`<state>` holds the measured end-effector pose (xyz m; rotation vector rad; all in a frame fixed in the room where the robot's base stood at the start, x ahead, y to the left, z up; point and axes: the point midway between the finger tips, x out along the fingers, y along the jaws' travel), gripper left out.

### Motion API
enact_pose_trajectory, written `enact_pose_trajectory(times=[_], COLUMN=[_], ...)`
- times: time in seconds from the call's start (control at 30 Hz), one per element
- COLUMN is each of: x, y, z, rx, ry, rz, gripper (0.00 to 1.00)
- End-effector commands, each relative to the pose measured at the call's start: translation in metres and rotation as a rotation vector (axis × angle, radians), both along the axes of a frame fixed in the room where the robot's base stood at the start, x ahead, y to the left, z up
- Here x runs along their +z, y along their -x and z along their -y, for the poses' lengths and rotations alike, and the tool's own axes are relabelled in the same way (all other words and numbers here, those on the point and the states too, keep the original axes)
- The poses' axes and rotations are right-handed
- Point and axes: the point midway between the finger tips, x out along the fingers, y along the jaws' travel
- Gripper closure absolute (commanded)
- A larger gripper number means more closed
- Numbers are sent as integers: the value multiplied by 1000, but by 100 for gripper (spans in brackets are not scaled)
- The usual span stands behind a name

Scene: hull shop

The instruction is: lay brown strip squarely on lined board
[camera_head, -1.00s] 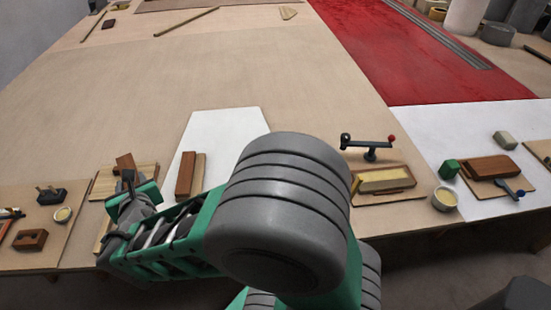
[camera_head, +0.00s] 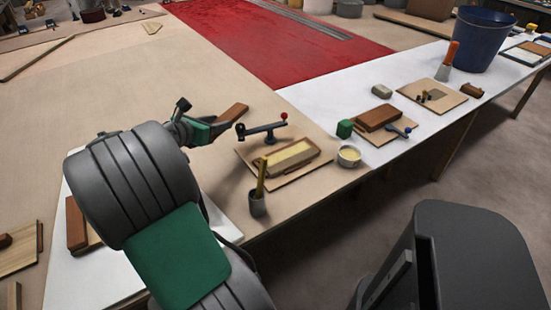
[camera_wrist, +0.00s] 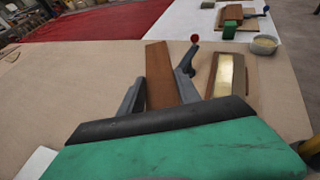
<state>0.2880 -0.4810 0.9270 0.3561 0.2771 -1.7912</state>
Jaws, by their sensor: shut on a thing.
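My gripper (camera_head: 212,126) is shut on a brown strip (camera_head: 232,113), which juts out past the fingers toward the right in the head view. In the wrist view the strip (camera_wrist: 160,72) lies between the two fingers of my gripper (camera_wrist: 158,85) and points away from me. It is held over the bare tan tabletop, left of the tray with a yellow filling. A light wooden board (camera_head: 18,258) that seems to carry lines is at the left edge of the head view, partly cut off; I cannot tell its markings clearly.
A stand with a red knob (camera_head: 265,131) is close to the strip's right. Near it are the yellow-filled tray (camera_head: 292,157), a pot with a yellow stick (camera_head: 258,203), a bowl (camera_head: 349,156) and a green block (camera_head: 344,129).

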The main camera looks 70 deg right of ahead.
Motion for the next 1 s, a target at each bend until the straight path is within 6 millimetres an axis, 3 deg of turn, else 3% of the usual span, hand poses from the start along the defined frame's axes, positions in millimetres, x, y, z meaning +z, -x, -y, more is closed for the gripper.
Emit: enact_pose_trajectory(times=[0.03, 0.13, 0.2, 0.33, 0.47, 0.9, 1.0], x=[-7, -10, -11, -12, -21, -105, -113], y=[32, 89, 121, 158, 170, 169, 169], z=[16, 37, 45, 51, 52, 52, 52], rx=[-93, -256, -344, -448, -479, -475, -476], ry=[0, 1, 0, 0, -1, -1, 1], rz=[0, 0, 0, 1, -2, -4, -1], gripper=[100, 100, 100, 100, 100, 100, 100])
